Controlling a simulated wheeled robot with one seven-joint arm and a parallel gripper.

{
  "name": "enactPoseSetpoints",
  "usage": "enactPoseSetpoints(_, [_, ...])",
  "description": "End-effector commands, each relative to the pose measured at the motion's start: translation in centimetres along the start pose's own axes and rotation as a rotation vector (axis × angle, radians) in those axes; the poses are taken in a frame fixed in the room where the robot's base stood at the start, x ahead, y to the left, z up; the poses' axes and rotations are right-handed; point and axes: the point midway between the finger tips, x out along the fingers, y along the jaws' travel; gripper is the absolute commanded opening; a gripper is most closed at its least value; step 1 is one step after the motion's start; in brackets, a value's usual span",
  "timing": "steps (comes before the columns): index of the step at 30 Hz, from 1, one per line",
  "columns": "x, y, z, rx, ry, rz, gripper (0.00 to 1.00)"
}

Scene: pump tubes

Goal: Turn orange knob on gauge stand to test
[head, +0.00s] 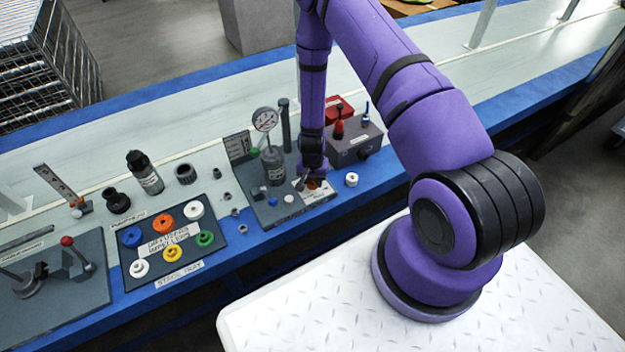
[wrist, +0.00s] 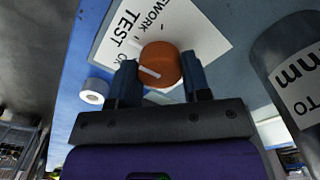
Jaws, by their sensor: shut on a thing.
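The orange knob (wrist: 165,60) sits between my two fingers in the wrist view, with a white pointer line on the left, lower part of its face. My gripper (wrist: 160,72) is shut on it, one dark finger on each side. A white label (wrist: 112,48) with "TEST" and "WORK" printed on it lies beside the knob, partly hidden by it. In the head view my gripper (head: 312,182) points down at the front of the gauge stand (head: 266,212), which carries a round dial gauge (head: 265,119). There the knob is mostly hidden by my gripper.
A grey box (head: 356,147) with red and blue-tipped levers stands just right of my gripper. A white ring (head: 351,179) lies near the bench's front edge. Left are a stage tray (head: 190,262) with coloured wheels, a dark bottle (head: 145,172) and loose small parts.

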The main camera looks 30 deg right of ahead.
Motion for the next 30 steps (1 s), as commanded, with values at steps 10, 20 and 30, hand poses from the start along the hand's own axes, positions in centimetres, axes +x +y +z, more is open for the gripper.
enactPoseSetpoints(10, [-0.04, -0.05, -0.06, 0.07, 0.001, -0.001, 0.2])
enactPoseSetpoints(20, [-0.05, -0.05, -0.06, 0.073, 0.001, -0.001, 0.2])
enactPoseSetpoints(30, [-0.02, -0.02, -0.03, 0.072, 0.001, 0.0, 0.69])
